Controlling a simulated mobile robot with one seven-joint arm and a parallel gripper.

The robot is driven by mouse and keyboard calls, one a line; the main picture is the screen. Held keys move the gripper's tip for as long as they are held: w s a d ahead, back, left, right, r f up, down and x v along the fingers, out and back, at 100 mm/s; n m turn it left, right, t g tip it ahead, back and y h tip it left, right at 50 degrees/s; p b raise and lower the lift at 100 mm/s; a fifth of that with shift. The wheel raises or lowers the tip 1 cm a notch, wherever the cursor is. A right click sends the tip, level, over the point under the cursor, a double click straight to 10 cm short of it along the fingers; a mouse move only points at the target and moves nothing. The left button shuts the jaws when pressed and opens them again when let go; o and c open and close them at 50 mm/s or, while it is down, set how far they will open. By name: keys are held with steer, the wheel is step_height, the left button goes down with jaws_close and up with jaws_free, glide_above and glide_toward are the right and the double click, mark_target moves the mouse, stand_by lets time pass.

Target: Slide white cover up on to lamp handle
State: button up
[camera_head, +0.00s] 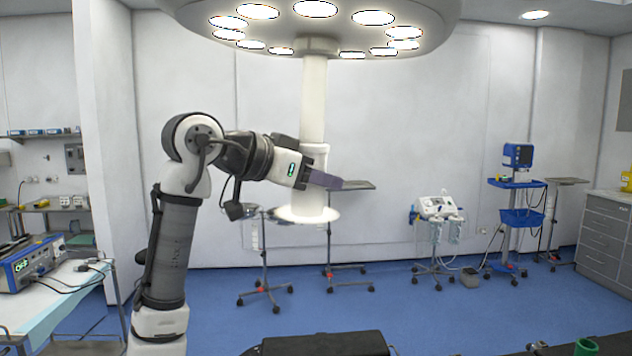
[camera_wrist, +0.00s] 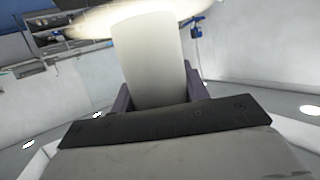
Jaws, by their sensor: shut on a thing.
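The white cover (camera_head: 310,203) is an upright white tube with a wide round rim at its bottom. It hangs below the round surgical lamp (camera_head: 440,10), in line with the pale column (camera_head: 314,95) under the lamp's centre. My gripper (camera_head: 322,180) reaches in from the left and is shut on the cover's side, above the rim.
A dark flat tray (camera_head: 358,185) on a stand shows behind the gripper. Wheeled stands with a white device (camera_head: 437,207) and a blue monitor (camera_head: 518,155) stand at the right. A side table with a blue device (camera_head: 25,262) is at the left. The blue floor between is mostly clear.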

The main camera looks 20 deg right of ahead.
mark_target(319, 124)
steer(key=shift+s+d+r, duration=0.1)
steer(key=shift+r, duration=2.05)
steer(key=shift+s+d+r, duration=0.1)
steer(key=shift+r, duration=2)
steer(key=o, duration=1)
steer(key=shift+o, duration=0.2)
steer(key=b+v, duration=0.3)
steer(key=v, duration=1)
steer(key=shift+a, duration=0.4)
